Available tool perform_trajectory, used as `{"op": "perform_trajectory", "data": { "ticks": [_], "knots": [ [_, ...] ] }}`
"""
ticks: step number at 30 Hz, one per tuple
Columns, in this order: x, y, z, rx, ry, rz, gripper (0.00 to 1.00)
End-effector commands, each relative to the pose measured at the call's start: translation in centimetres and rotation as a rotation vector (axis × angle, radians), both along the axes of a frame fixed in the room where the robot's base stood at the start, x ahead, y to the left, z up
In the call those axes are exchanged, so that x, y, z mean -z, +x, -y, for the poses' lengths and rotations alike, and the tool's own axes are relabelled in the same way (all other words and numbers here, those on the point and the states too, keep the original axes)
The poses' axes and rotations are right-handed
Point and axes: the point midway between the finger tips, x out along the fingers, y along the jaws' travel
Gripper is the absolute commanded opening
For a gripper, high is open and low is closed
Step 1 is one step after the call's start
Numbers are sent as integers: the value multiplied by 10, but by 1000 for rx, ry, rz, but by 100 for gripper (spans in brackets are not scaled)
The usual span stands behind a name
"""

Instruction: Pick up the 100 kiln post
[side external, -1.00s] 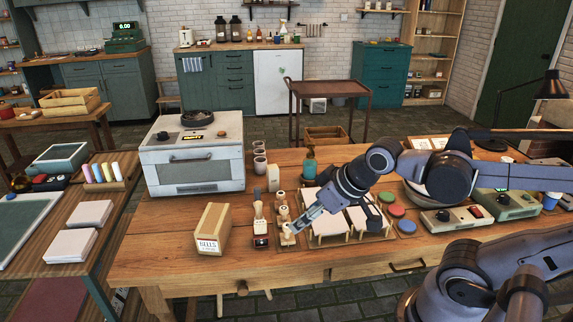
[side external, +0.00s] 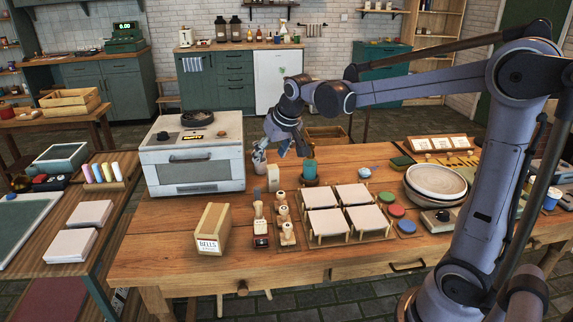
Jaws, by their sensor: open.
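My gripper (side external: 271,151) is open, with its fingers pointing down at the back of the wooden table, right of the white kiln. A small pale grey cylinder (side external: 260,167), likely a kiln post, stands upright right by the left finger. I cannot tell whether they touch. My gripper hides the area where other grey cylinders stood behind it. No number is readable on the cylinder, so I cannot tell whether it is the 100 post.
A small white block (side external: 273,178) stands just in front of the cylinder. The white kiln (side external: 192,152) is close on the left. Stamps (side external: 285,222) and small racks with white tiles (side external: 324,223) lie nearer the front.

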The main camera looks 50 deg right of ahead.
Motion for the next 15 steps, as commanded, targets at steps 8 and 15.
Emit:
{"op": "perform_trajectory", "data": {
  "ticks": [8, 15],
  "knots": [
    [36, 67, 61, 120, 12, -41, 64],
    [85, 109, 116, 222, 25, -73, 64]
  ]
}}
